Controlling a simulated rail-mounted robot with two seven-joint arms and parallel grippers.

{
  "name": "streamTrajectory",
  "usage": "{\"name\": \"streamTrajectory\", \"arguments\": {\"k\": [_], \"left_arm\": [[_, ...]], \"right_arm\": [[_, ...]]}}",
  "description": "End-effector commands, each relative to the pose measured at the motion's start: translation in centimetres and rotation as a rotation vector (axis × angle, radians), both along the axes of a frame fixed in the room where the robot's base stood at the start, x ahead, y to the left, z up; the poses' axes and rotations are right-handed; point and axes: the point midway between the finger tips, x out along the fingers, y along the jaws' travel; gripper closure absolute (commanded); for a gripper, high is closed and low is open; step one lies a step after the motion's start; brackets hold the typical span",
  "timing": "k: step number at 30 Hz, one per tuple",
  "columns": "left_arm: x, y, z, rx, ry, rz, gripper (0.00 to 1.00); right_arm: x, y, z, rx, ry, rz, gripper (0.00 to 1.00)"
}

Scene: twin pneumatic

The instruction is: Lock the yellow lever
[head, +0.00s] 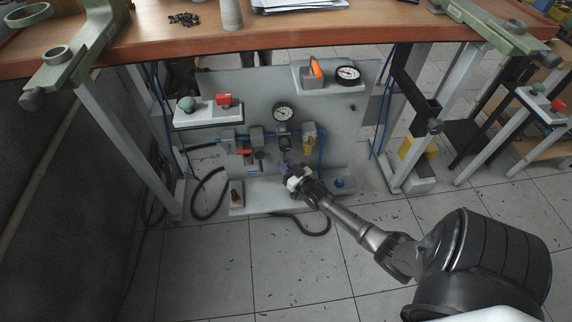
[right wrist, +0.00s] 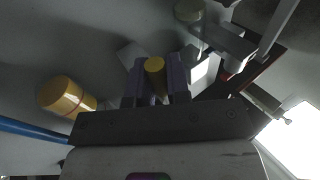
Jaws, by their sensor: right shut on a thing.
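My right gripper (head: 293,180) reaches up to the grey panel, just below the row of pneumatic fittings. In the right wrist view its two fingers (right wrist: 160,82) are shut on a dull yellow, round-ended piece (right wrist: 155,65), which looks like the yellow lever. Only its end shows between the fingers; its base and its angle are hidden. In the head view the gripper covers this spot, so the lever is not clear there. My left gripper is not in view.
An amber bowl (head: 308,145) hangs right of the gauge (head: 283,113), beside a blue hose. A red lever (head: 245,152) is at the left. The upper shelf holds an orange-handled item (head: 316,68) and a black gauge (head: 348,74). The wooden tabletop (head: 390,28) overhangs the panel.

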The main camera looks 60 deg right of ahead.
Motion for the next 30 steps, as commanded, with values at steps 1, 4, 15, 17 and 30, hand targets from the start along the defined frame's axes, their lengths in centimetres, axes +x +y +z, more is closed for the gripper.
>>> {"name": "streamTrajectory", "arguments": {"k": [1, 4, 15, 17, 30], "left_arm": [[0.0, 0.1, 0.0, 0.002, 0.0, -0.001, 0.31], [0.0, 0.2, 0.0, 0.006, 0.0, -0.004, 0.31], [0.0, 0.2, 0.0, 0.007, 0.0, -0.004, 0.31], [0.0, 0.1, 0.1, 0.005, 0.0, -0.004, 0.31], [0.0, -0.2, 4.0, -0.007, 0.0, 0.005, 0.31]], "right_arm": [[0.0, 0.0, 0.0, 0.003, -0.002, 0.0, 1.0], [0.0, 0.0, 0.0, 0.003, -0.001, 0.0, 1.0], [0.0, 0.0, 0.0, 0.001, 0.001, 0.0, 0.73], [-0.2, 0.1, 0.0, 0.001, 0.001, 0.0, 0.73], [-6.8, 2.3, -0.3, 0.003, 0.004, 0.0, 0.73]]}}
